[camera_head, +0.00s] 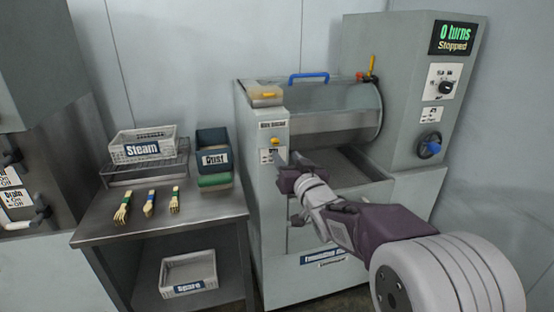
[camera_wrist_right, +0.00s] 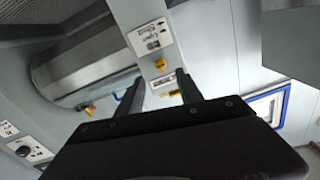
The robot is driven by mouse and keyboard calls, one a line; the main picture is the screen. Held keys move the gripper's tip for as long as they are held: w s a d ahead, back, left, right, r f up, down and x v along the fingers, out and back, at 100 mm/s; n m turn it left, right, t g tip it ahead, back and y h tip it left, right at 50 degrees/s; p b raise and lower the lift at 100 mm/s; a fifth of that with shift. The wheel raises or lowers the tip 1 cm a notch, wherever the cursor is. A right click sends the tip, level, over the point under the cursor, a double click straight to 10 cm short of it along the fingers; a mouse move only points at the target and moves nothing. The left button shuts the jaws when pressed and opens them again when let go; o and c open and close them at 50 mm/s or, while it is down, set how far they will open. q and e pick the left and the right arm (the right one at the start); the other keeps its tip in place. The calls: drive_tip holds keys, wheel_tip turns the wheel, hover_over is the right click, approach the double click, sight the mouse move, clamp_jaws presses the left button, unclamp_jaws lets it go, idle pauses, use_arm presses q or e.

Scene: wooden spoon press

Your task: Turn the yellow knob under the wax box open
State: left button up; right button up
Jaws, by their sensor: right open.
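The yellow knob (camera_head: 275,142) sits on the front of the grey machine's left column, between two small labels. The wax box (camera_head: 266,93), pale with a yellowish front, is on top of that column. My right gripper (camera_head: 287,160) is just right of and below the knob in the head view, apart from it as far as I can tell. In the right wrist view the knob (camera_wrist_right: 160,64) shows beyond and between the two open fingers (camera_wrist_right: 160,80), with nothing held. The knob's exact turn is too small to read. My left gripper is not in view.
A steel table (camera_head: 215,207) at left holds a Steam basket (camera_head: 143,150), a Dust bin (camera_head: 213,140) and several wooden pieces. The machine's drum (camera_head: 335,112) is right of the knob. A control cabinet (camera_head: 405,70) reads "0 turns, Stopped". A blue handwheel (camera_head: 428,146) is below it.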

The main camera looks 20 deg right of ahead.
sight(276, 143)
drive_tip(key=w, duration=0.9)
drive_tip(key=shift+d, duration=0.1)
clamp_jaws()
